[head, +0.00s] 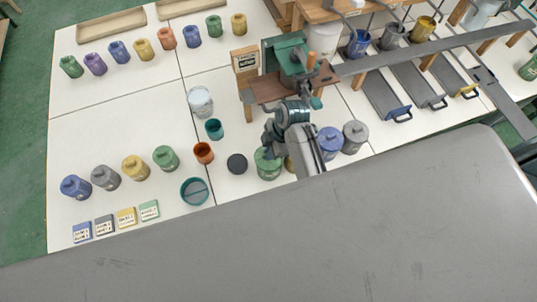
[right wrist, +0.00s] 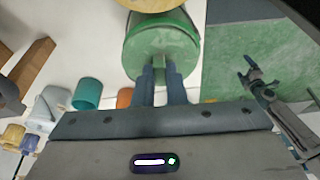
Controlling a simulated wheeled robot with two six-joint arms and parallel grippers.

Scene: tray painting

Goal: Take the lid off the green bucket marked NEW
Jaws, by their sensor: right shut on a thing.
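A green bucket (head: 268,170) with a green lid stands near the table's front edge in the head view; I cannot read its marking. My right gripper (head: 272,146) is above it and partly covers it. In the right wrist view the green lid (right wrist: 158,45) faces me, and the fingers (right wrist: 160,82) are shut on its small handle. I cannot tell whether the lid still touches the rim. My left gripper (right wrist: 254,76) shows small at the right of the right wrist view, apart from the bucket; its jaws are unclear. It is not seen in the head view.
A dark round disc (head: 237,163) and an orange cup (head: 203,152) lie left of the green bucket. A blue lidded bucket (head: 330,142) and a grey one (head: 355,136) stand to its right. A wooden stand (head: 279,90) with a green machine is behind my right arm.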

